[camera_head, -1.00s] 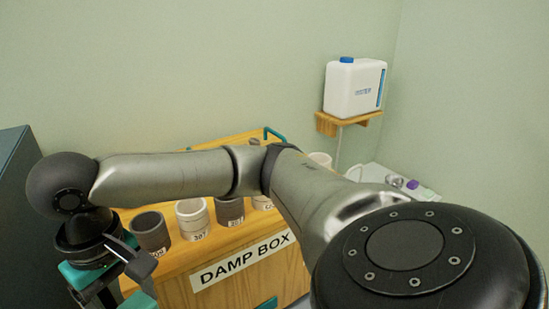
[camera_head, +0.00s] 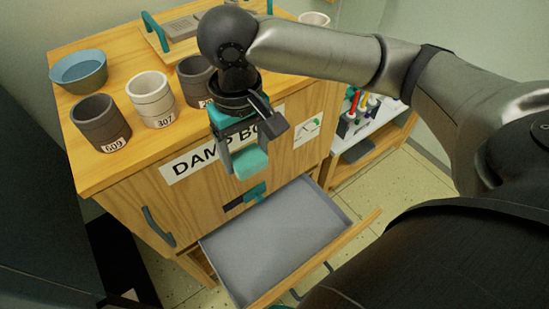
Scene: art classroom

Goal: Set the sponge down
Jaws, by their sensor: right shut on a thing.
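My right gripper (camera_head: 249,150) hangs down in front of the damp box (camera_head: 125,195), above the open drawer (camera_head: 270,245). Its dark fingers are shut on a small teal block, which I take to be the sponge (camera_head: 251,163). The gripper hides part of the block. The block is held in the air, apart from the drawer floor. The drawer's grey inside looks empty. My left gripper is not in view.
On the damp box top stand dark cup 609 (camera_head: 100,124), pale cup 307 (camera_head: 152,100), another dark cup (camera_head: 197,80) and a blue bowl (camera_head: 79,72). A teal handle (camera_head: 255,193) is on its front. A shelf with brushes (camera_head: 352,110) stands behind, right.

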